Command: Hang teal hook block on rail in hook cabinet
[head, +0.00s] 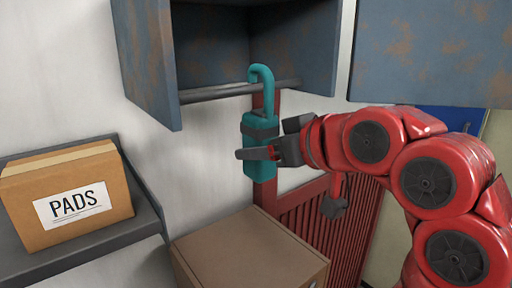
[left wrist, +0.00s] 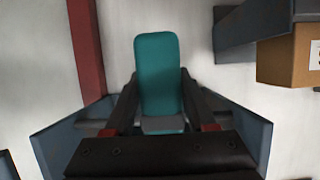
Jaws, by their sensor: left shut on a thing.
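The teal hook block (head: 259,165) hangs upright in the head view, its curved hook at the top. The hook overlaps the grey rail (head: 215,91) at the front bottom of the open hook cabinet (head: 148,62). The hook's tip shows just above the rail line; I cannot tell if it is around the rail or in front of it. In the left wrist view the block (left wrist: 158,75) stands between the fingers, its hook hidden behind the gripper.
A box marked PADS (head: 70,195) stands on a grey shelf (head: 95,256) at left. A brown box (head: 250,250) is below the block. A second rusty blue cabinet (head: 430,50) is at upper right. A red post and slatted red panel (head: 310,220) stand behind.

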